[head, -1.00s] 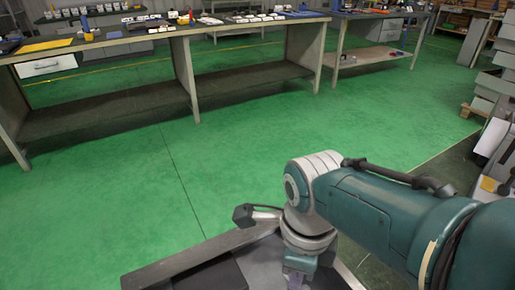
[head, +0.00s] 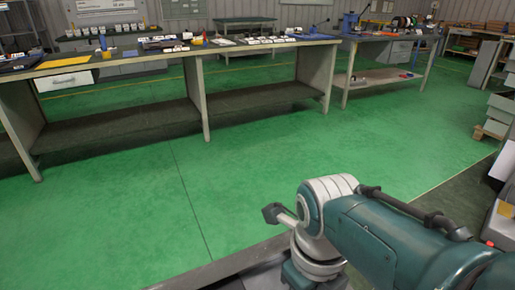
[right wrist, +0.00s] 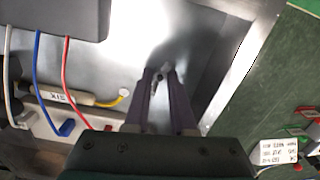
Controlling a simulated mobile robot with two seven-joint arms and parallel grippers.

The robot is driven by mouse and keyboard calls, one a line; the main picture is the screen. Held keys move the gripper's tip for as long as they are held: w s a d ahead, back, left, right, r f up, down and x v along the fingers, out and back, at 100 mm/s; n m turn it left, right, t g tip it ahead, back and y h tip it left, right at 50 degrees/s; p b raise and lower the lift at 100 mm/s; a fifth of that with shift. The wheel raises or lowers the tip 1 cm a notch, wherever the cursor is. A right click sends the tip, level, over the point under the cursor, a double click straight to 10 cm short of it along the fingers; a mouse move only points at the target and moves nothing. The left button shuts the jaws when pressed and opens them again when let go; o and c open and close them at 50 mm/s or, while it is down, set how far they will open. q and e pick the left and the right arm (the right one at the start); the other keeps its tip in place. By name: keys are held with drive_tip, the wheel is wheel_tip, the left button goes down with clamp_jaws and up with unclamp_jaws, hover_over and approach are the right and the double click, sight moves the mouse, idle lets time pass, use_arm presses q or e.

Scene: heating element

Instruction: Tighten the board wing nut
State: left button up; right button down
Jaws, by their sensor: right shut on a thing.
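My right gripper (right wrist: 160,74) shows in the right wrist view with its two dark fingers close together over a shiny metal surface (right wrist: 135,50). It is shut on a small grey piece, apparently the board wing nut (right wrist: 159,77), mostly hidden between the fingertips. In the head view my right arm comes in from the lower right and bends down at the bottom edge, so its gripper is out of that picture. My left gripper is in neither view.
In the right wrist view, a grey box (right wrist: 60,18), blue wire (right wrist: 38,75), red wire (right wrist: 69,75) and labelled cable (right wrist: 60,96) lie left of the fingers. A raised metal edge (right wrist: 240,65) is on the right. Workbenches (head: 205,105) stand beyond open green floor (head: 130,220).

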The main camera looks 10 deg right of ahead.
idle(0.4)
drive_tip(key=c, duration=1)
unclamp_jaws()
drive_tip(key=shift+o, duration=1.2)
wheel_tip(320, 180, up, 10)
drive_tip(key=p, duration=0.9)
drive_tip(key=shift+p, duration=0.35)
